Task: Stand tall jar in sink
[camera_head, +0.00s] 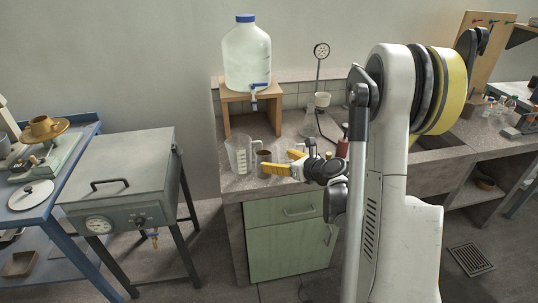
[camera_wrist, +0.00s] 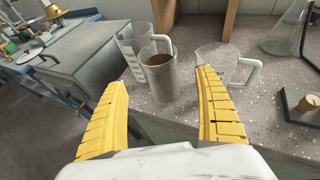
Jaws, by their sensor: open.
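The likely tall jar (camera_head: 264,162) is a grey-brown, open-topped cylinder standing upright near the bench's front edge. In the wrist view the jar (camera_wrist: 160,78) shows a brown inside, and I cannot tell whether that is its contents. My gripper (camera_head: 277,161) is open and empty, with its yellow fingers close to the jar. In the wrist view my gripper (camera_wrist: 163,80) has its fingers spread with the jar ahead, between their tips in the picture; no contact shows. The sink (camera_head: 436,142) is a dark basin at the right of the bench, partly hidden by my arm.
A clear measuring jug (camera_head: 238,155) stands left of the jar, almost touching it in the picture. Another clear jug (camera_wrist: 226,62) stands right, near my right finger. A conical flask (camera_head: 308,125) stands behind. A large water bottle (camera_head: 246,58) sits on a wooden stand (camera_head: 232,110).

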